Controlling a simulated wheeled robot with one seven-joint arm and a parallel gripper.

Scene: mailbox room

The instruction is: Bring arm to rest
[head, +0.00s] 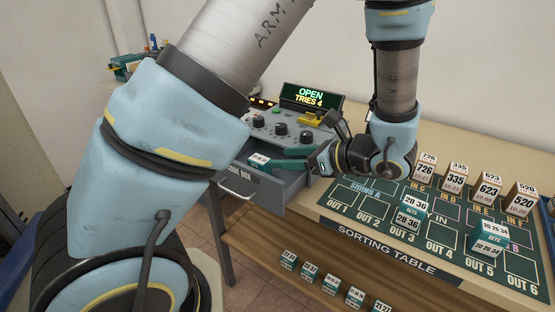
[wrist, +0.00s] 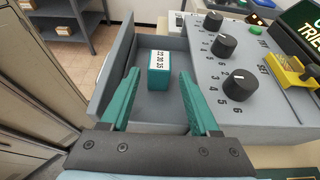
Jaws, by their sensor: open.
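My gripper (wrist: 158,112) is open, with its teal fingers apart over the open drawer of the code box (head: 262,182). A teal block with a white numbered label (wrist: 160,73) lies in the drawer, beyond the fingertips and apart from them in the wrist view. In the head view, the same block (head: 259,159) shows at the left of the fingers. My arm comes down from the upper right to the drawer. The code box display (head: 311,97) reads OPEN, TRIES 4.
The sorting table (head: 385,252) carries several white-labelled blocks at the back, plus teal blocks marked 28 36 (head: 411,212) and 20 26 34 (head: 490,240). More small blocks stand on a lower shelf (head: 330,285). Dials (wrist: 221,45) rise right of the drawer.

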